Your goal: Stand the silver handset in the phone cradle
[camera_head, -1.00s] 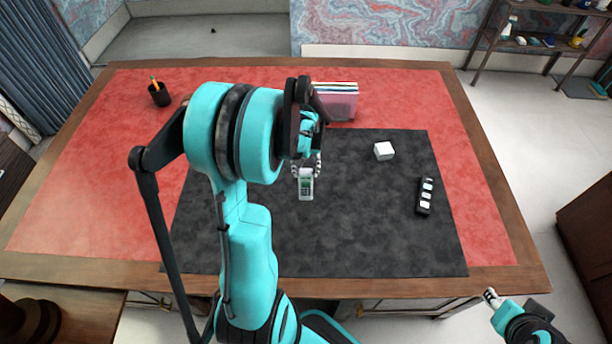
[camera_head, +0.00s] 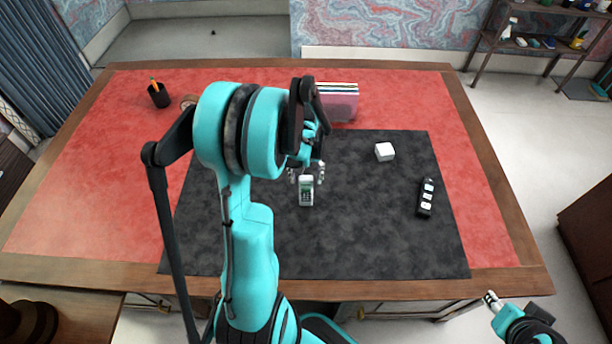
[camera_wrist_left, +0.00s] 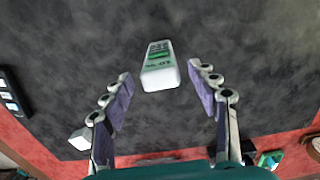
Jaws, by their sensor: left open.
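The silver handset (camera_head: 306,192), with a green screen and a keypad, is over the dark mat just in front of my left gripper. It also shows in the left wrist view (camera_wrist_left: 158,66), between and beyond the fingertips. My left gripper (camera_head: 307,176) is open, with a finger on each side and a clear gap to the handset in the wrist view (camera_wrist_left: 160,82). I cannot tell whether the handset lies flat or is tilted. I cannot make out the phone cradle; my left arm hides part of the desk. My right gripper (camera_head: 491,298) is low at the right, off the desk.
A white cube (camera_head: 385,152) and a black strip with pale buttons (camera_head: 426,198) are on the mat's right side. A pink file holder (camera_head: 338,104) stands behind, a pen cup (camera_head: 159,95) far left. The mat's front (camera_head: 350,245) is clear. A small green and dark thing (camera_wrist_left: 268,158) is unclear.

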